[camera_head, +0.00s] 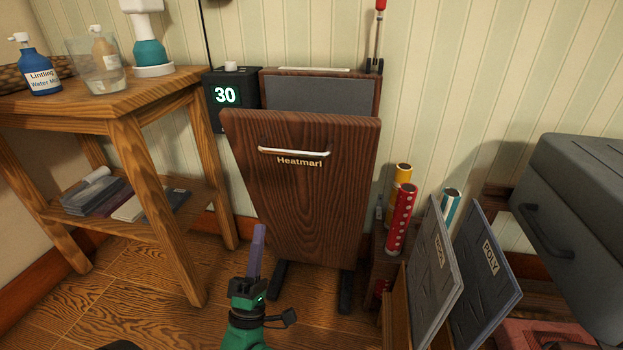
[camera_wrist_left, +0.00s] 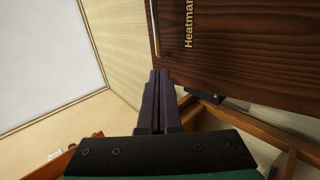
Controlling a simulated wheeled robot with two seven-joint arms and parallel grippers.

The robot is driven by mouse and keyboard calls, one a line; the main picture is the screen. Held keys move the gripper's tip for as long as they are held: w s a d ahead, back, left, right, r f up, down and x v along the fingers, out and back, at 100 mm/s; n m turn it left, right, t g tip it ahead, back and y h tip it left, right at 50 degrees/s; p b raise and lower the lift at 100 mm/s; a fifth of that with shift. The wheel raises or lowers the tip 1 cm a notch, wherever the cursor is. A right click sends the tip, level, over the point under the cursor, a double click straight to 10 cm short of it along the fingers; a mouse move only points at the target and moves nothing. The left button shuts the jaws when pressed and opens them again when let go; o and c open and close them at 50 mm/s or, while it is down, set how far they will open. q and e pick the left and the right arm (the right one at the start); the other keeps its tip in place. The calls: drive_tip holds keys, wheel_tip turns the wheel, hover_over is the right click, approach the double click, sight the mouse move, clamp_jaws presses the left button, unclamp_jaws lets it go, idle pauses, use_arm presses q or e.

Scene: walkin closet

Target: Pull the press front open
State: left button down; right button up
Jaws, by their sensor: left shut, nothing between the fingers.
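The press is a dark wood cabinet standing against the wall. Its front panel (camera_head: 310,200) leans out at the top, with a gap to the grey inner board (camera_head: 318,96) behind. A pale bar handle (camera_head: 294,152) runs across the upper front above the lettering. In the left wrist view the panel (camera_wrist_left: 250,50) fills the upper right, and part of the handle (camera_wrist_left: 154,28) shows at its edge. My left gripper (camera_head: 259,230) is shut and empty, in front of the panel's lower left and below the handle. My right gripper is not in view.
A wooden side table (camera_head: 110,110) with bottles stands on the left. A black timer box (camera_head: 232,95) reading 30 is beside the press. Rolls (camera_head: 402,218), labelled boards (camera_head: 436,262) and a grey machine (camera_head: 580,220) crowd the right.

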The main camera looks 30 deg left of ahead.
use_arm(q)
approach(273, 136)
wheel_tip(273, 136, up, 2)
drive_tip(key=w, duration=0.1)
drive_tip(key=w+a+r+p, duration=0.1)
drive_tip(key=w, duration=0.1)
drive_tip(key=shift+r, duration=0.25)
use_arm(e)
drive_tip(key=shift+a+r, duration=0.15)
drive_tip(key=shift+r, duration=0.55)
